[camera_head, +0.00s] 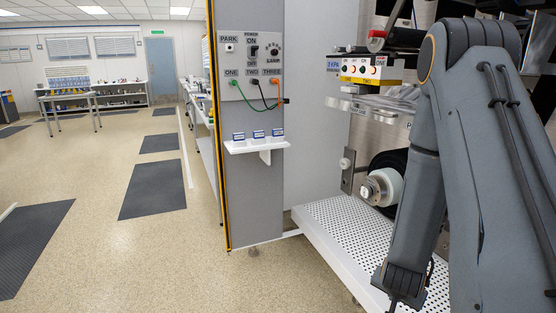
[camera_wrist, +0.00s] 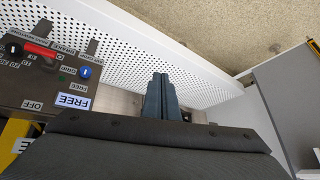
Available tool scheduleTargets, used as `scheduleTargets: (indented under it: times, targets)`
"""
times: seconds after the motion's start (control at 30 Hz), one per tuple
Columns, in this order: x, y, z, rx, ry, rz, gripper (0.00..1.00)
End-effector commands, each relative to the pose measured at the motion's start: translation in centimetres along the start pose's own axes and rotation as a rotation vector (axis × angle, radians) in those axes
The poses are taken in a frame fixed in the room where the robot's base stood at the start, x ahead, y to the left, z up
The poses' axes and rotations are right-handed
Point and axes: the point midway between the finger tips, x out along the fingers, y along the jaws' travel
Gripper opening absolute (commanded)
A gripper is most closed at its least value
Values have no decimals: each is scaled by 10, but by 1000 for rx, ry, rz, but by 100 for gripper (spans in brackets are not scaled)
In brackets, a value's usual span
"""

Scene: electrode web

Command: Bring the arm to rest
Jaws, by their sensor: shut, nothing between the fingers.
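My arm is raised on the right of the head view, bent at the top, with its forearm hanging down in front of the machine. My gripper shows in the wrist view (camera_wrist: 161,96), its two blue-grey fingers side by side, shut and empty. They sit in front of a white perforated deck (camera_wrist: 203,75), and I cannot tell the gap between them. In the head view the lower end of my arm is over the perforated deck (camera_head: 335,232), and the fingertips are not clear there.
A grey panel (camera_head: 262,130) with switches and green, black and orange leads stands left of the machine. A small white shelf (camera_head: 256,146) juts from it. A roller (camera_head: 381,187) is close to my forearm. A control box (camera_wrist: 62,80) reads FREE. Open floor (camera_head: 105,245) lies left.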

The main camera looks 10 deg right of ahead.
Motion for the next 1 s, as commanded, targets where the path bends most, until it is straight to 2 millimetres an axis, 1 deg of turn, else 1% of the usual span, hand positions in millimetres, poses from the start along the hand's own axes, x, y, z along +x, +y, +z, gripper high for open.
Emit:
scheduleTargets:
  times: [0.03,0.07,0.1,0.17,0.2,0.27,0.3,0.37,0.4,0.43,0.47,0.5,0.6,0.7,0.8,0.9,1.0]
  targets:
    - [-23,-18,-2,-39,-34,-30,0]
    - [-34,-26,0,-65,-61,-45,0]
    - [-50,-36,4,-101,-97,-63,0]
    - [-75,-50,9,-155,-148,-89,0]
    - [-92,-58,14,-195,-182,-105,0]
    - [-119,-68,21,-256,-232,-125,0]
    - [-137,-73,26,-295,-263,-136,0]
    - [-165,-78,34,-360,-311,-151,0]
    - [-184,-80,40,-404,-342,-159,0]
    - [-198,-81,44,-437,-365,-163,0]
    - [-212,-81,47,-469,-387,-167,0]
    - [-230,-80,53,-514,-416,-170,0]
    - [-272,-74,64,-616,-480,-172,0]
    - [-305,-65,74,-700,-531,-165,0]
    - [-327,-56,80,-758,-566,-156,0]
    - [-338,-51,83,-786,-585,-150,0]
    - [-341,-49,84,-797,-593,-147,0]
